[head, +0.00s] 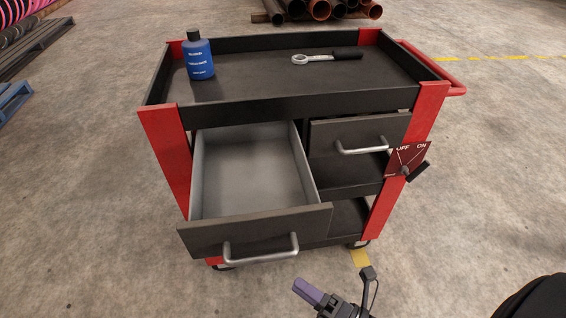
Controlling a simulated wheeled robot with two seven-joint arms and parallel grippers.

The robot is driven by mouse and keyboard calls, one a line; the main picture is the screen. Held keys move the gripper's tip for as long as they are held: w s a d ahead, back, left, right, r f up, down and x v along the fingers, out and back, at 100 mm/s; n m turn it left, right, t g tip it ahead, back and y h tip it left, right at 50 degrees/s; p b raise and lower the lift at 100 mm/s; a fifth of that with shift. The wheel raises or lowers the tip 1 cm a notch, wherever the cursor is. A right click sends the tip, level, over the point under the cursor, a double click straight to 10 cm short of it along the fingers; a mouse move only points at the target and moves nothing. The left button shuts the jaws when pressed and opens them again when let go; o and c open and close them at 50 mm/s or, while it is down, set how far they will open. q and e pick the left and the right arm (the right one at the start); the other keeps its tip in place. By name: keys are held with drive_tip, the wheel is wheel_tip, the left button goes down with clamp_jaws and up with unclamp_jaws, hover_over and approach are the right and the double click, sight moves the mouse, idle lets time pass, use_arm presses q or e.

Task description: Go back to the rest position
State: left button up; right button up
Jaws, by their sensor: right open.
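My right gripper (335,281) shows at the bottom of the head view, right of centre. Its fingers are apart, one with a purple face and one black, and nothing shows between them. It is in front of the tool cart (290,107), below and to the right of the handle of the open left drawer (255,232), and apart from it. The left drawer is pulled out and its grey inside looks empty. The right drawer (360,133) looks shut or nearly so. My left gripper is not in view.
A blue bottle (199,59) and a ratchet wrench (328,57) are on the cart's top tray. An OFF/ON switch plate (407,160) is on the cart's right front post. Rusty pipes (318,10) lie behind. Concrete floor (490,190) is clear to the right.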

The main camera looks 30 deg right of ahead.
drive_tip(key=s+d+f+m+g+h, duration=0.3)
drive_tip(key=s+f+m+g+h, duration=0.2)
drive_tip(key=s+f+m, duration=0.45)
drive_tip(key=s+d+f+m+g+h, duration=0.35)
drive_tip(key=f+m+g, duration=0.3)
drive_tip(key=f, duration=0.65)
drive_tip(key=s+f+m+g+h, duration=0.1)
drive_tip(key=s+f+m+g, duration=0.1)
drive_tip(key=s, duration=0.5)
drive_tip(key=s+f+m+g+h, duration=0.1)
drive_tip(key=s+f+m+g, duration=0.1)
drive_tip(key=s+m+g, duration=0.2)
drive_tip(key=s+m, duration=0.1)
drive_tip(key=s, duration=0.2)
drive_tip(key=shift+d+f, duration=0.2)
drive_tip(key=shift+d, duration=0.1)
